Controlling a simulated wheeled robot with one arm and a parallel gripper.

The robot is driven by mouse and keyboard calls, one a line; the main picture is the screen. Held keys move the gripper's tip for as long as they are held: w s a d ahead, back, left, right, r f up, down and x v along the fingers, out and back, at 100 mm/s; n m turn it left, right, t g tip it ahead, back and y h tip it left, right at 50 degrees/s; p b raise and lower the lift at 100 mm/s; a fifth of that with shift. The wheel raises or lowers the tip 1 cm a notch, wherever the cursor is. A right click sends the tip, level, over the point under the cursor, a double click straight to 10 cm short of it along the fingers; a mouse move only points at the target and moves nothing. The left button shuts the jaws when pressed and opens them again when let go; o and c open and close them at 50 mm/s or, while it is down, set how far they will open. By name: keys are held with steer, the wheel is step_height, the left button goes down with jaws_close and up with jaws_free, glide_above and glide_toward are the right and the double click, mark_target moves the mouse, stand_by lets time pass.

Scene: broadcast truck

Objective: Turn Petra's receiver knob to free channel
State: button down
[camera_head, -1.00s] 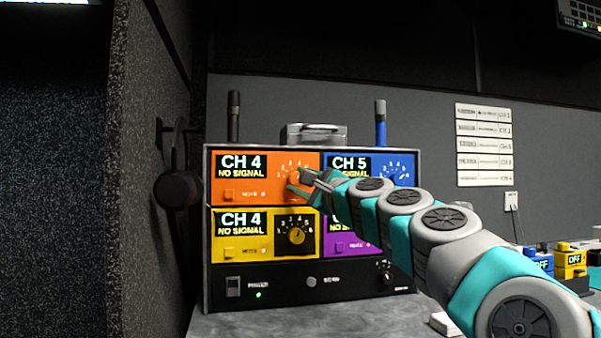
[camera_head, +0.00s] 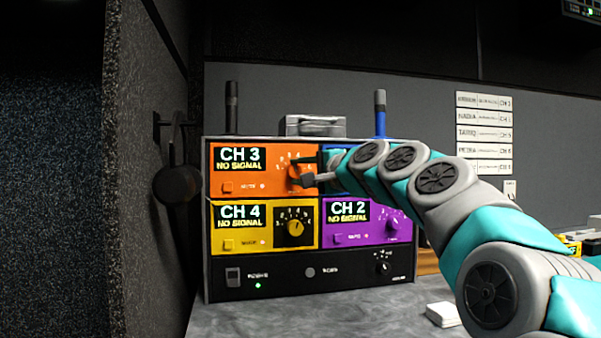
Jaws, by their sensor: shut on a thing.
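The receiver rack (camera_head: 325,270) has four coloured panels. My gripper (camera_head: 301,172) is at the orange panel (camera_head: 243,175), shut on its orange knob (camera_head: 293,178), which the fingers partly cover. The orange display (camera_head: 239,156) reads CH 3, NO SIGNAL. The yellow panel (camera_head: 264,225) reads CH 4, NO SIGNAL, with its yellow knob (camera_head: 295,227) free. The purple panel (camera_head: 367,222) reads CH 2, NO SIGNAL. My arm hides most of the blue panel (camera_head: 331,148). Name strips on the wall list (camera_head: 484,132) pair names with channels; one seems to read Petra, its channel too small to be sure.
Two microphones, one black (camera_head: 232,108) and one blue (camera_head: 380,113), and a grey metal box (camera_head: 314,126) stand on top of the rack. Headphones (camera_head: 174,175) hang on the left wall. A small white block (camera_head: 443,314) lies on the grey counter (camera_head: 320,318).

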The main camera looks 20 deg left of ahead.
steer(key=shift+a+f, duration=0.1)
stand_by(0.3)
steer(key=shift+c, duration=2.2)
jaws_free()
steer(key=shift+s, duration=0.1)
steer(key=b+v, duration=0.1)
steer(key=v, duration=0.6)
steer(key=shift+s+d, duration=0.2)
steer(key=shift+d, duration=0.15)
